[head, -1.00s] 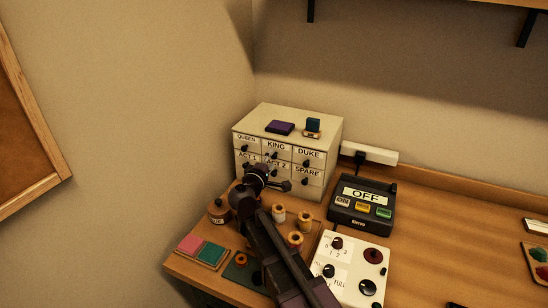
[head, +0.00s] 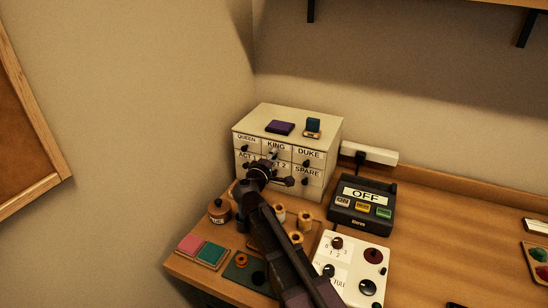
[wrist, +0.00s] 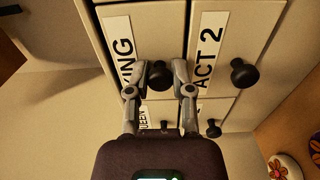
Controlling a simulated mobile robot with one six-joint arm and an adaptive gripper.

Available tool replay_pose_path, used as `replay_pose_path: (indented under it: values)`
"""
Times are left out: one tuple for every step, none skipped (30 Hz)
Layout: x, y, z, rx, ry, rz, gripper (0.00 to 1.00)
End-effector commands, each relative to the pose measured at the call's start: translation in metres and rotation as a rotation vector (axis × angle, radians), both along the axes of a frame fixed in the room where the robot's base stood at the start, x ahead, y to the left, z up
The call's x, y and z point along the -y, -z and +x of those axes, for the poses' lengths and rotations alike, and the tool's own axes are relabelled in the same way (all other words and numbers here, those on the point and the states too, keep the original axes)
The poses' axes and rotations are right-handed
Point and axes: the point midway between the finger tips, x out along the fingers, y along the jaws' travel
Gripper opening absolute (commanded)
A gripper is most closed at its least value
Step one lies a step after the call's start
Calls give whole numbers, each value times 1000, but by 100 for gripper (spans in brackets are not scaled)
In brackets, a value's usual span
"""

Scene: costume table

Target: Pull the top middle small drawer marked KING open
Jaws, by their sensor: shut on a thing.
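The KING drawer (wrist: 125,50) is in the top middle of the cream cabinet front in the head view, with its label (head: 276,146) above my gripper. In the wrist view, the picture is turned and the KING label lies left of the dark round knob (wrist: 158,72). My gripper (wrist: 160,78) has one grey finger on each side of this knob and is shut on it. In the head view my gripper (head: 273,155) is at the cabinet front, and my wrist partly covers the ACT 2 drawer. I see no clear gap around the KING drawer.
The ACT 2 knob (wrist: 243,72) stands right of my fingers in the wrist view. A purple box (head: 280,128) and a teal item (head: 313,126) rest on the cabinet. Wooden spools (head: 305,219), a black OFF box (head: 362,207) and a white dial panel (head: 350,268) flank my arm.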

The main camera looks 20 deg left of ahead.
Motion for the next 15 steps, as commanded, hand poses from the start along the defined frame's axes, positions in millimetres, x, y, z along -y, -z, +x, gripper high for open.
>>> replay_pose_path:
  values:
    - [0, 0, 0, 0, 0, -1, 0]
    - [0, 0, -1, 1, 0, -1, 0]
    - [0, 0, -3, 0, -1, -1, 0]
    - [-1, 0, -5, 0, -1, -1, 0]
    - [-1, 0, -8, 0, -1, -1, 0]
    - [-1, 0, -14, 0, -2, -1, 0]
    - [-1, 0, -18, 0, -1, -1, 0]
    - [-1, 0, -23, 0, -1, -1, 0]
    - [-1, 0, -30, 0, -2, -1, 0]
    - [-2, 0, -36, 0, -3, -1, 0]
    - [-3, 0, -43, 0, -3, -1, 0]
    - [-3, 0, -50, 0, -2, -1, 0]
    - [-3, 0, -56, 0, -3, -1, 0]
    - [-4, 0, -62, 0, -3, -1, 0]
    - [-5, 0, -70, 0, -3, -1, 0]
